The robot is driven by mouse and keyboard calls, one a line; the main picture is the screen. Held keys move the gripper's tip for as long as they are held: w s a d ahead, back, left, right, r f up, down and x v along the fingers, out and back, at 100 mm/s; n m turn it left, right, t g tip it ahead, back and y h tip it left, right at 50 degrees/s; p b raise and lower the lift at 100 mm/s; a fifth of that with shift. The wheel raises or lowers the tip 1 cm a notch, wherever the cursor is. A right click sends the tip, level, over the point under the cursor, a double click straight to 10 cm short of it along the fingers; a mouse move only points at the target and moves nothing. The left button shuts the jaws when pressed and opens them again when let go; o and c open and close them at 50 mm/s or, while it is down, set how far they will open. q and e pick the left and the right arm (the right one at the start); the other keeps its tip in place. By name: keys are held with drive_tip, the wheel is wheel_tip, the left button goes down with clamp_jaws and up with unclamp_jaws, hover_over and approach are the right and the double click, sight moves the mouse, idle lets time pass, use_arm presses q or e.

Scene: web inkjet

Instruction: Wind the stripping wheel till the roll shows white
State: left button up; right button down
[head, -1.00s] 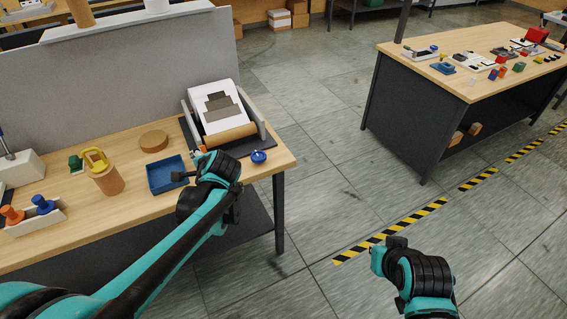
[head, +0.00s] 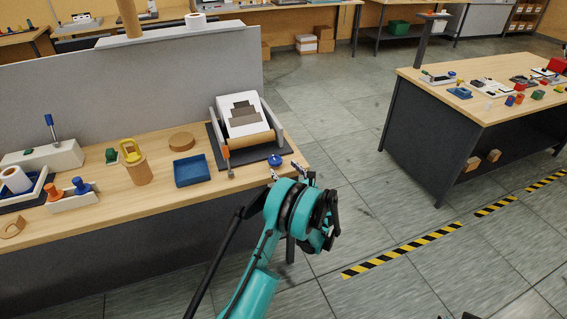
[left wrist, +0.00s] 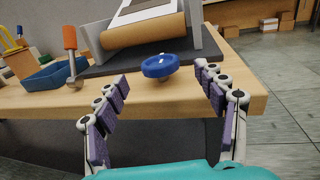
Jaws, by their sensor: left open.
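The stripping wheel, a small blue round knob (head: 275,160), sits at the front right of the roll stand near the table's edge. In the left wrist view the blue wheel (left wrist: 160,66) lies ahead, between and beyond my fingers. The roll (head: 250,142) shows brown, with a white sheet bearing a grey stepped print (head: 243,115) running up behind it. My left gripper (head: 289,172) is just in front of the wheel at the table's right front corner. Its fingers (left wrist: 165,95) are spread and empty, apart from the wheel. My right gripper is not in view.
An orange-handled tool (head: 228,160) stands left of the wheel, beside a blue tray (head: 191,170). Grey side walls (left wrist: 194,24) flank the roll. Floor right of the table is clear.

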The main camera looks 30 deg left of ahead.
sight(275, 159)
use_arm(q)
drive_tip(key=b+x, duration=0.1)
drive_tip(key=x, duration=0.4)
drive_tip(key=shift+w+a+f+b, duration=0.1)
drive_tip(key=shift+w+a+b, duration=0.05)
drive_tip(key=shift+a+b, duration=0.15)
drive_tip(key=shift+x, duration=0.75)
drive_tip(key=c, duration=1.2)
